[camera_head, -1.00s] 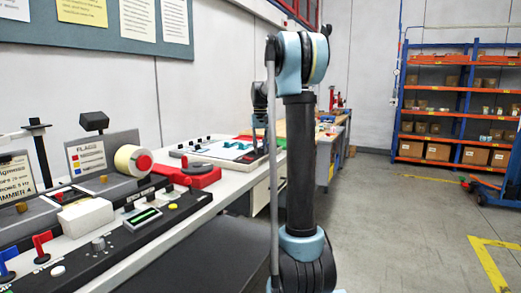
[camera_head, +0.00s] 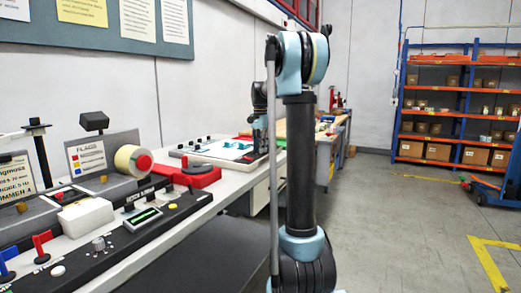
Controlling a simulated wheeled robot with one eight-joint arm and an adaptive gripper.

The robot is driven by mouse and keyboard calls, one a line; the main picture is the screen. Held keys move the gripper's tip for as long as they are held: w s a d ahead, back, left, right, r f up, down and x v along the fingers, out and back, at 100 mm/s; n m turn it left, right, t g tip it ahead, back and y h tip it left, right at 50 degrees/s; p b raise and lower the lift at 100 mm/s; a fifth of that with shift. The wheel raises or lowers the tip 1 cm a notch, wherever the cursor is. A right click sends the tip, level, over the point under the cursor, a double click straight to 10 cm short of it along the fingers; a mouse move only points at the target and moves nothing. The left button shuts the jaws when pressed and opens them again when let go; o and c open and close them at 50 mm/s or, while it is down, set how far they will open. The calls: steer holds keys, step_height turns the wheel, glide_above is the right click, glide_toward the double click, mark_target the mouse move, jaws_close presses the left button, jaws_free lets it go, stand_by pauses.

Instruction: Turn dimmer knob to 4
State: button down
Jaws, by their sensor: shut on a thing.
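A small grey knob (camera_head: 98,243) stands on the black control strip (camera_head: 122,241) along the bench's front edge at lower left. It looks like the dimmer knob, but its scale and pointer are too small to read. A sign (camera_head: 17,175) at the far left is partly cut off; its last line seems to name the dimmer and a 4. My arm stands right of the bench, and a further blue-and-black part of it shows behind, over the far end of the bench. I cannot make out my gripper or its fingertips, and nothing touches the knob.
Beside the knob are a red lever (camera_head: 41,246), a blue lever (camera_head: 5,266), a white button (camera_head: 58,271) and a meter with a green display (camera_head: 143,217). A white block (camera_head: 86,216), a label roll (camera_head: 133,160) and a red device (camera_head: 190,175) stand behind. Open floor lies right.

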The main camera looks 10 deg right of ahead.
steer(key=shift+m, duration=1.9)
steer(key=c, duration=1.3)
jaws_free()
step_height(320, 180, up, 12)
steer(key=shift+f, duration=0.1)
